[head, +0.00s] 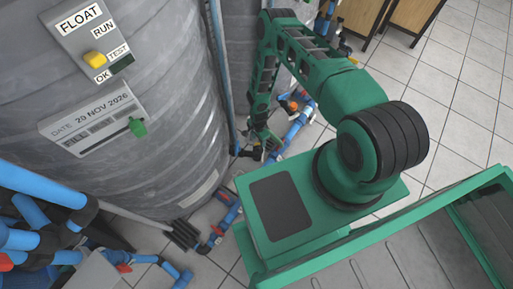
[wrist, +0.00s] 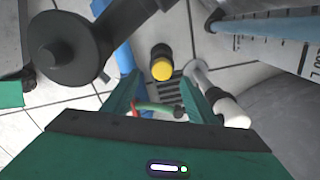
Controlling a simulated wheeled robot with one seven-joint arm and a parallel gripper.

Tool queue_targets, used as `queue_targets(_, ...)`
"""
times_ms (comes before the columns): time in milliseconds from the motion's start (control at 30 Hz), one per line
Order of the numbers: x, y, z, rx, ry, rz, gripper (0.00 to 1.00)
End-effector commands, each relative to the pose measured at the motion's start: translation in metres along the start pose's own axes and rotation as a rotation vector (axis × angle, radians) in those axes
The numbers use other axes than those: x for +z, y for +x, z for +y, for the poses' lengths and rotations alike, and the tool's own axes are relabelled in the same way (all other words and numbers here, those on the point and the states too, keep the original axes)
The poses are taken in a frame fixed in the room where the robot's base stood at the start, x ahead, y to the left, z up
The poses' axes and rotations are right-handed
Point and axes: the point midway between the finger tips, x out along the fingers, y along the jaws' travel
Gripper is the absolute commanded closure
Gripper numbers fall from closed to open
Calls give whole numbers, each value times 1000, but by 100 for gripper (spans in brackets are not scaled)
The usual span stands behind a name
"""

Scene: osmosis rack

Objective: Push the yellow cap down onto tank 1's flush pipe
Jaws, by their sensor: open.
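In the wrist view, a round yellow cap (wrist: 161,69) shows at the end of a short black cylindrical fitting (wrist: 160,50). It lies just beyond my fingertips, near the middle of the view. I cannot tell how far the cap is seated. My gripper (wrist: 158,84) is open, its two green fingers spread, and the cap appears in line with the gap. In the head view, my gripper (head: 266,149) is low by the floor pipes, right of the large grey tank (head: 165,130). I cannot pick out the cap there.
A green lever (wrist: 152,107) shows between my fingers, beside a dark slotted grate (wrist: 168,92). A large black disc-shaped part (wrist: 68,47) and a blue pipe (wrist: 125,58) are at left, a white cylinder (wrist: 231,110) at right. A FLOAT panel (head: 85,40) is on the tank.

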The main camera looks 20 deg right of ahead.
Motion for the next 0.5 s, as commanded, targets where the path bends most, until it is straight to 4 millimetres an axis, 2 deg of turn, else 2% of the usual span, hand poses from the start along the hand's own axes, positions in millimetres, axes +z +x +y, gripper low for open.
queue_targets(167, 1, 8, 0, 1, 0, 0, 48)
queue_targets(500, 2, 48, -3, 0, 0, 0, 48)
